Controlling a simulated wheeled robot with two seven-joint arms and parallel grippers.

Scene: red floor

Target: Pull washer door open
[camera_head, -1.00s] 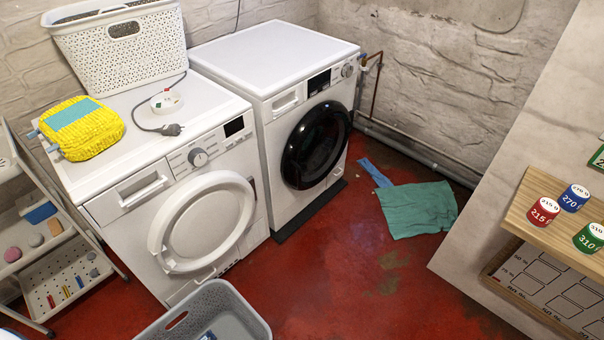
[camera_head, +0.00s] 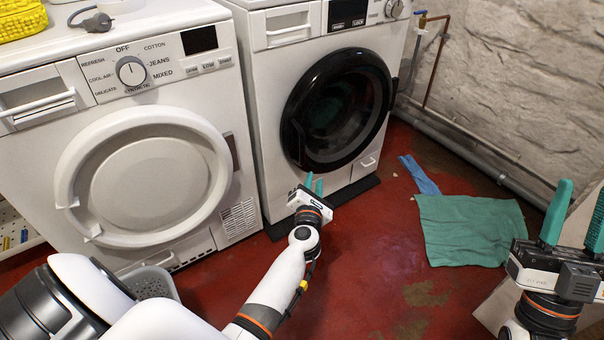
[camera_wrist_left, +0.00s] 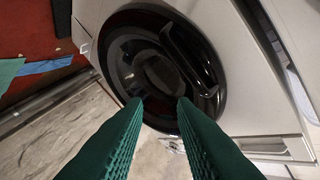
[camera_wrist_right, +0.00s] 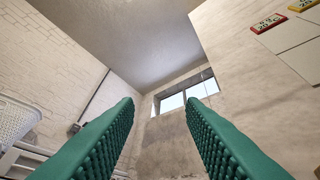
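The washer (camera_head: 255,40) with a round black door (camera_head: 338,110) stands right of a second white machine. The door looks shut, and its dark handle (camera_head: 297,143) is on the left side of the ring. My left gripper (camera_head: 314,183) is in front of the washer, just below the door. In the left wrist view its green fingers (camera_wrist_left: 158,103) are apart with nothing between them, pointing at the door (camera_wrist_left: 150,70); the handle (camera_wrist_left: 190,58) lies beyond them, apart. My right gripper (camera_head: 569,222) is raised at the right, open and empty, its fingers (camera_wrist_right: 160,102) pointing toward a window.
The white machine (camera_head: 30,140) on the left has a shut white round door (camera_head: 150,180). A grey basket (camera_head: 150,284) sits on the floor partly behind my left arm. A green cloth (camera_head: 470,230) and blue cloth (camera_head: 419,175) lie on the red floor. Pipes (camera_head: 470,150) run along the wall.

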